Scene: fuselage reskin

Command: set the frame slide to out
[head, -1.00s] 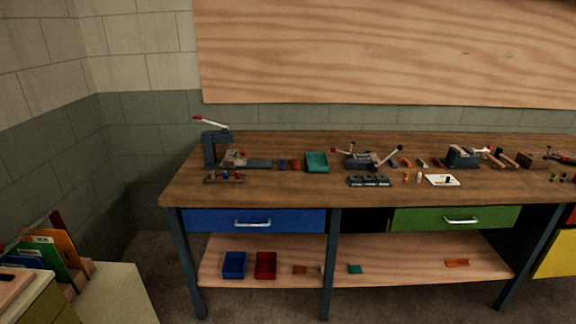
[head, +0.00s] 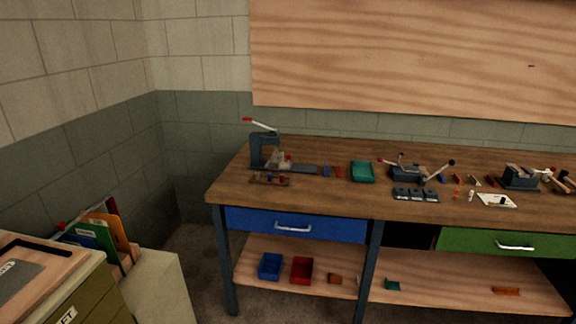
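I cannot tell for certain which part is the frame slide, as the bench devices are small in the head view. A dark press (head: 258,152) with a red-tipped lever stands at the left end of the wooden workbench (head: 330,200), with a flat grey bar (head: 302,169) reaching right from its base. A dark fixture (head: 408,174) with levers, one red-knobbed and one black-knobbed, stands at mid bench. Another dark device (head: 519,178) stands farther right. No "out" marking is readable. Neither of my grippers is in view.
A teal tray (head: 363,173), a dark block rack (head: 415,195) and a white plate (head: 497,201) lie on the bench. Blue (head: 270,266) and red (head: 302,270) bins sit on the lower shelf. A cabinet (head: 150,285) with folders stands front left. Floor shows between cabinet and bench.

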